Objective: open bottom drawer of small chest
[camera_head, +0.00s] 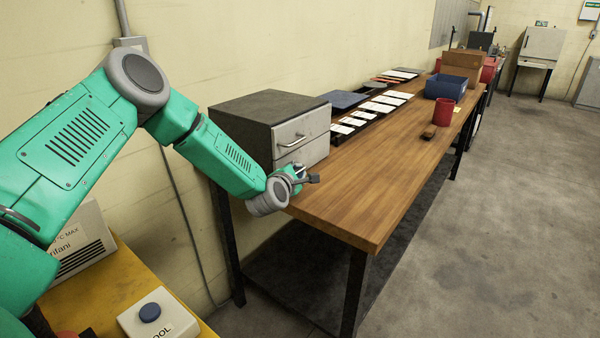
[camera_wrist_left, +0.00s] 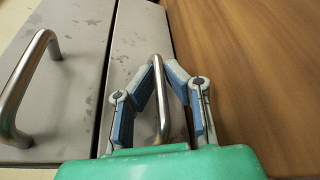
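The small chest is a dark grey box (camera_head: 255,105) with light grey drawer fronts, at the near left end of the wooden bench. Its top drawer (camera_head: 312,124) has a metal bar handle, which also shows in the left wrist view (camera_wrist_left: 22,85). The bottom drawer (camera_wrist_left: 132,42) looks flush or nearly so; its handle (camera_wrist_left: 162,118) stands between the fingers of my left gripper (camera_wrist_left: 161,68). The fingertips are drawn in close on both sides of this handle. In the head view my left gripper (camera_head: 308,178) is low at the chest front. My right gripper is not seen.
The bench top (camera_head: 385,175) is clear in front of the chest. Flat white cards (camera_head: 378,107), a red mug (camera_head: 443,112), a small brown block (camera_head: 429,132) and a blue bin (camera_head: 446,87) stand farther along. A yellow surface (camera_head: 125,268) is at lower left.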

